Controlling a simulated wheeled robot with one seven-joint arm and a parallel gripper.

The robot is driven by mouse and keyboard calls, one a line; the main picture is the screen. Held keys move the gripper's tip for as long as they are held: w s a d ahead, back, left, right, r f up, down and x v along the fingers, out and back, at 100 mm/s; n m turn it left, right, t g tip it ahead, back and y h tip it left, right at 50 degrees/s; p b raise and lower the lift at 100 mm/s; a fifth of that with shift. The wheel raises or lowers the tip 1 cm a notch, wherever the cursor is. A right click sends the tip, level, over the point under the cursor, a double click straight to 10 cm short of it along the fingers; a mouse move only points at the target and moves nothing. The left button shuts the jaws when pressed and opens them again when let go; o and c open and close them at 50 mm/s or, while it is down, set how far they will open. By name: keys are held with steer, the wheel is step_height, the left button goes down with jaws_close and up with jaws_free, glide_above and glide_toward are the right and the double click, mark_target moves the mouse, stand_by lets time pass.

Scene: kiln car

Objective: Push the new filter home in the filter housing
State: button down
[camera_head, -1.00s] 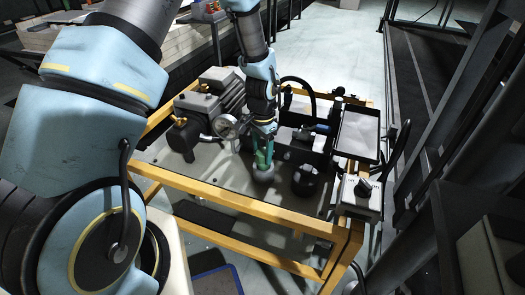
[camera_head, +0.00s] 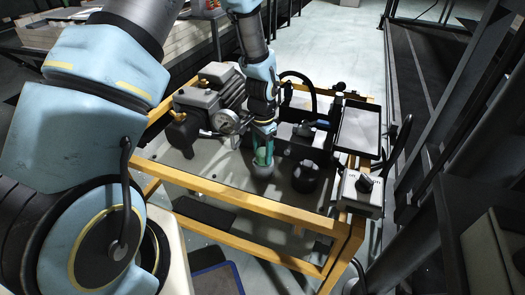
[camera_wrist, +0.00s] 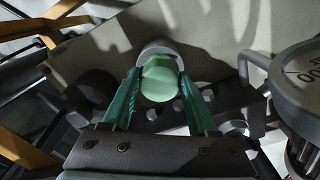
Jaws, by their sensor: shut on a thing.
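The new filter (camera_wrist: 161,80) shows as a green round-ended cylinder in the wrist view. My gripper (camera_wrist: 158,86) is shut on it, with one teal finger on each side. The filter housing (camera_wrist: 157,46) is a pale grey cup whose rim shows just beyond the filter. In the head view, the housing (camera_head: 262,171) stands on the grey deck directly under my gripper (camera_head: 263,152). The filter's lower end overlaps the housing mouth, and how deep it sits cannot be told.
A pressure gauge (camera_head: 225,121) and a motor (camera_head: 218,88) stand close to the left. A black round cap (camera_head: 305,176) is just right of the housing. A yellow frame (camera_head: 240,202) borders the deck. A switch box (camera_head: 362,192) and tray (camera_head: 358,130) are at the right.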

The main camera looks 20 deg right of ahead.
steer(key=shift+f, duration=0.1)
steer(key=shift+c, duration=0.5)
jaws_free()
steer(key=shift+r+p, duration=3.2)
steer(key=shift+r, duration=0.8)
